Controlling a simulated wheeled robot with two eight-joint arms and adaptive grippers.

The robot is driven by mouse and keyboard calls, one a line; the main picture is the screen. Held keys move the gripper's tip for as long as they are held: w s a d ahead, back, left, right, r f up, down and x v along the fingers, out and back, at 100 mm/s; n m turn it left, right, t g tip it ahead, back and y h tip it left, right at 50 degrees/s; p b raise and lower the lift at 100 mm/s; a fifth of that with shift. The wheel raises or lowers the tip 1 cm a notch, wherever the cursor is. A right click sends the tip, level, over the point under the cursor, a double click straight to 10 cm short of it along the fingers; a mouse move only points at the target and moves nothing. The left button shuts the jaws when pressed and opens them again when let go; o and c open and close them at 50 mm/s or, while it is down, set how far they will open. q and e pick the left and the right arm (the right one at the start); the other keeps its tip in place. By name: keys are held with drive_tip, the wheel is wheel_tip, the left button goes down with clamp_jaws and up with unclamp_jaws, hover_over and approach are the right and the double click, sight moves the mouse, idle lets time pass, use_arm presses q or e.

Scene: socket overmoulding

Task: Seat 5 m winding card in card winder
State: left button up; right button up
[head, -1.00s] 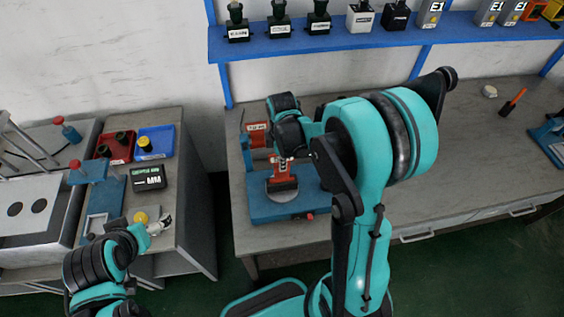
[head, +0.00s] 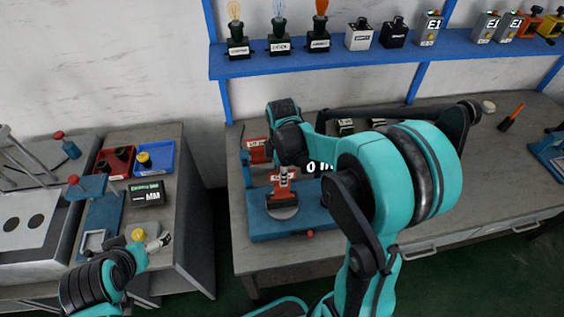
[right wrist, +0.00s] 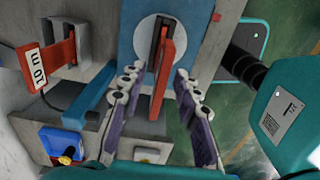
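The card winder (head: 262,228) is a blue base with a pale round disc and a dark slotted holder, also seen in the right wrist view (right wrist: 128,42). A red winding card (head: 281,187) stands upright at that holder; in the right wrist view the card (right wrist: 165,72) appears to have its far end in the dark slot. Its length marking is not legible. My right gripper (right wrist: 158,74) is open, with a finger on each side of the card and visible gaps. In the head view its fingers are mostly hidden. My left gripper (head: 160,242) is low at the left; its finger gap is unclear.
A red card marked 10 m (right wrist: 38,66) sits in a grey block left of the winder. A left side bench holds a red bin (head: 114,163) and a blue bin (head: 153,158). A blue shelf (head: 350,62) runs behind. The right bench has free room.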

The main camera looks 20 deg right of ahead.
wheel_tip(320, 180, up, 8)
drive_tip(key=shift+r, duration=0.1)
drive_tip(key=shift+s, duration=0.1)
idle(0.5)
drive_tip(key=s+a+f+m+t+b, duration=0.2)
drive_tip(key=s+f+m+t+b, duration=0.1)
drive_tip(key=m, duration=0.4)
drive_tip(key=s+a+f+m+t+b, duration=0.3)
drive_tip(key=s+m+t+b, duration=0.1)
drive_tip(key=s+m, duration=0.4)
drive_tip(key=shift+s+f+b, duration=0.15)
drive_tip(key=shift+f+b, duration=0.2)
drive_tip(key=shift+b, duration=0.35)
